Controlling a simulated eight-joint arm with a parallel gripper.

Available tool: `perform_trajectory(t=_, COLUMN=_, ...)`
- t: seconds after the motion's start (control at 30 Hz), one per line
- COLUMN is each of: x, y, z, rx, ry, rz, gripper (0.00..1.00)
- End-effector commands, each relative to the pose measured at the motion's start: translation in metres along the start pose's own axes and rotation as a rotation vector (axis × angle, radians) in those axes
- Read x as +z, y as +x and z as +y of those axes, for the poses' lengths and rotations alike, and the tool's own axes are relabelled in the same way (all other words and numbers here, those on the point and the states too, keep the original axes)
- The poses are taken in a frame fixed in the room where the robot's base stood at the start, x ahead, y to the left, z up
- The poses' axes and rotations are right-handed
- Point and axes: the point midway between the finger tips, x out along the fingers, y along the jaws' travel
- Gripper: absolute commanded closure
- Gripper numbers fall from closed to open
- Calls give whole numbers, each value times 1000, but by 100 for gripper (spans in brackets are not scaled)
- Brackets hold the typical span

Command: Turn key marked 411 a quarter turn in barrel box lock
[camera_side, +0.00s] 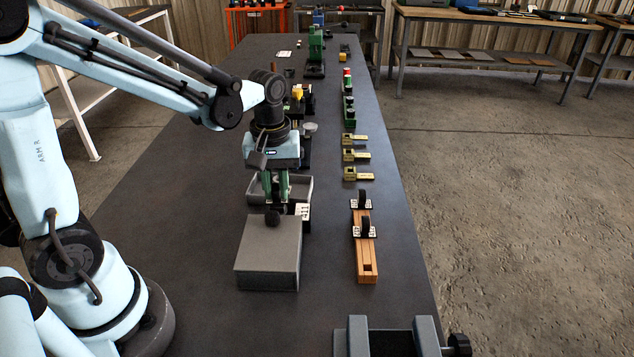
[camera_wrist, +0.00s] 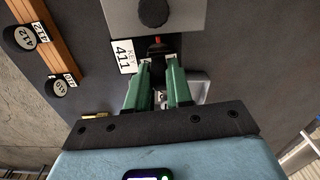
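The key marked 411 shows by its white tag (camera_side: 302,211), to the right of my fingertips. The same tag (camera_wrist: 124,57) is left of the fingertips in the wrist view. My gripper (camera_side: 272,200) points down behind a grey box with a dark round knob (camera_side: 268,255). In the wrist view my green fingers (camera_wrist: 158,65) stand close on both sides of a dark piece, apparently the key's head. A small red part shows beyond the fingertips, near the box (camera_wrist: 185,17). The key's shaft and the lock opening are hidden, so I cannot tell whether the key is inserted.
A wooden rack (camera_side: 367,262) to the right holds two other black-headed keys, tagged 410 (camera_wrist: 59,86) and 412 (camera_wrist: 24,38). An open grey tray (camera_side: 296,189) is beside my fingers. Several brass pieces (camera_side: 357,156) lie farther back. A dark clamp (camera_side: 395,340) is at the front.

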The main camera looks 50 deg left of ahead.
Motion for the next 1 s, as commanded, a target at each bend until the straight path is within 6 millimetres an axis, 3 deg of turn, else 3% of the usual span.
perform_trajectory(t=0.1, x=0, y=0, z=0, rx=0, ry=0, rz=0, gripper=100)
perform_trajectory(t=0.27, x=0, y=0, z=0, rx=0, ry=-32, rz=0, gripper=100)
perform_trajectory(t=0.53, x=0, y=0, z=0, rx=-1, ry=-283, rz=0, gripper=100)
perform_trajectory(t=0.87, x=0, y=0, z=0, rx=0, ry=-320, rz=0, gripper=100)
perform_trajectory(t=1.0, x=0, y=0, z=0, rx=-1, ry=-421, rz=0, gripper=100)
